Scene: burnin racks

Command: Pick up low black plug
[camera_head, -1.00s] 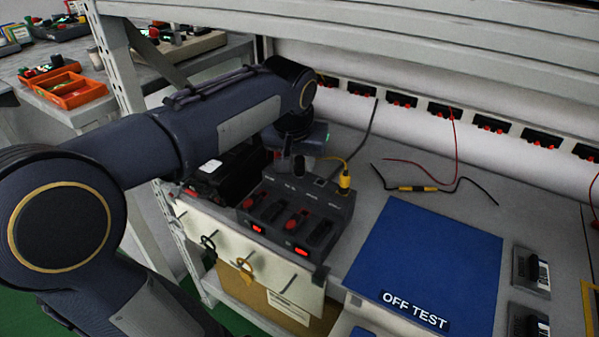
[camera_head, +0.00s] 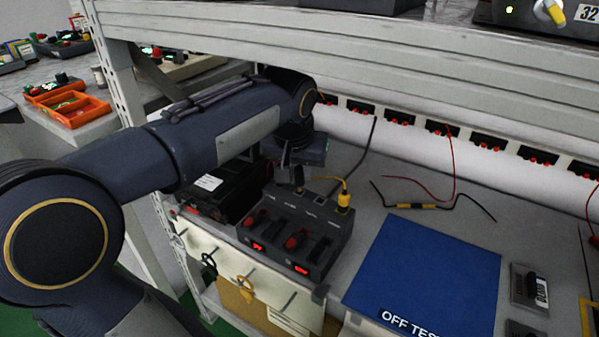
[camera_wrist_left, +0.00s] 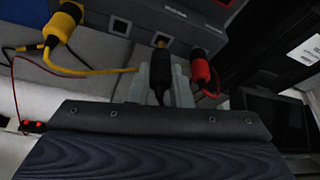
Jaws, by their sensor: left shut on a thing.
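My left gripper (camera_head: 297,165) is over the back edge of the dark grey socket box (camera_head: 290,232) on the bench. In the left wrist view its pale fingers (camera_wrist_left: 158,84) are shut on the black plug (camera_wrist_left: 159,68), one on each side. The plug's brass-coloured tip shows and points toward the socket box (camera_wrist_left: 180,22). I cannot tell how large the gap to the socket is. In the head view the plug is a small dark shape, mostly hidden by the gripper.
A yellow plug (camera_head: 344,198) with its cable stands at the box's back right corner. A red plug (camera_wrist_left: 199,68) is close beside the fingers. A blue OFF TEST mat (camera_head: 425,265) lies to the right. A shelf beam (camera_head: 350,60) runs above; a black case (camera_head: 215,190) is left.

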